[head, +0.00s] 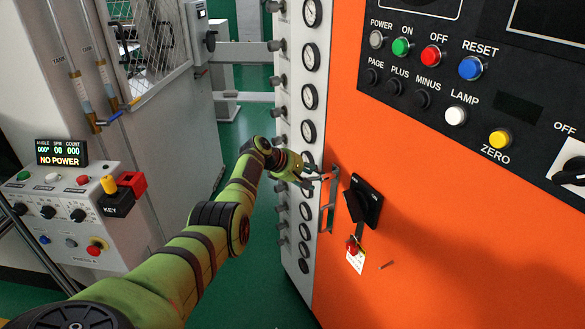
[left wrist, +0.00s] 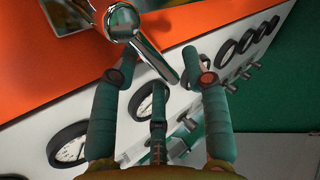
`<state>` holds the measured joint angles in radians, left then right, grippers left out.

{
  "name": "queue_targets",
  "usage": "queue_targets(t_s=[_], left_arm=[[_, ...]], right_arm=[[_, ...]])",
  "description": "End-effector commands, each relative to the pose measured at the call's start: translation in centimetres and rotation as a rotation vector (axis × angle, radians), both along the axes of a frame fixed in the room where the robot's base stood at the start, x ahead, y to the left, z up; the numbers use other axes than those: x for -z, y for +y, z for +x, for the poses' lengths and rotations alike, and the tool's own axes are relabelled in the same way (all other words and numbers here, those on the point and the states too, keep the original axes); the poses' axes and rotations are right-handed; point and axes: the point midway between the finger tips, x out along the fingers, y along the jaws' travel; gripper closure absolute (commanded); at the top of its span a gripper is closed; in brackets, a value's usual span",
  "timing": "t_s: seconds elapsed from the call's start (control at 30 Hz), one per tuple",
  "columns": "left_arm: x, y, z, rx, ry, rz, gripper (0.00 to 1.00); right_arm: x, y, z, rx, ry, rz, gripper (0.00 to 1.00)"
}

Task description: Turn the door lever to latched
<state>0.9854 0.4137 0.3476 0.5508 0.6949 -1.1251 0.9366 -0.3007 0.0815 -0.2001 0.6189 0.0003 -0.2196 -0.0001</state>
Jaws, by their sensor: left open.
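A chrome lever (left wrist: 124,24) shows at the top of the left wrist view, with a round pivot and a straight bar slanting down to the right. I take it to be the door lever. My left gripper (head: 312,177) is open at the left edge of the orange cabinet; its fingers also show in the left wrist view (left wrist: 160,65). The bar's free end reaches between the spread fingers, and I cannot tell whether any finger touches it. In the head view the gripper largely hides the lever, and any latched mark is unreadable. My right gripper is out of view.
The orange cabinet (head: 440,255) carries a black rotary switch (head: 361,202) with a red padlock and tag close right of the gripper. A white gauge column (head: 309,60) stands on its left. A control box (head: 75,195) stands at left. Green floor lies between.

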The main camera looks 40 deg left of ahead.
Motion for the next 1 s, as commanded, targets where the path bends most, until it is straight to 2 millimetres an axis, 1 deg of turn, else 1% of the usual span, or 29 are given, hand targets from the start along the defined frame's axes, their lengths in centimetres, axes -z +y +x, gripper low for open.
queue_targets(t_s=[0.2, 0.7, 0.83, 1.0], left_arm=[[-1.1, 0.5, -1.5, 0.002, 0.001, 0.004, 0.54], [-6.1, 2.9, -6.8, 0.001, 0.001, 0.001, 0.54], [-6.8, 3.2, -7.5, 0.001, 0.002, -0.001, 0.54], [-7.0, 3.3, -7.7, 0.001, 0.002, -0.001, 0.54]], right_arm=[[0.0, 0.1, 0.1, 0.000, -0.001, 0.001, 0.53], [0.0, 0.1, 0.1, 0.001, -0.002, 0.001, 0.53], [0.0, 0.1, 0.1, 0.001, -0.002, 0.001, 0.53], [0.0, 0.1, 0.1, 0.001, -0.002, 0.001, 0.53]])
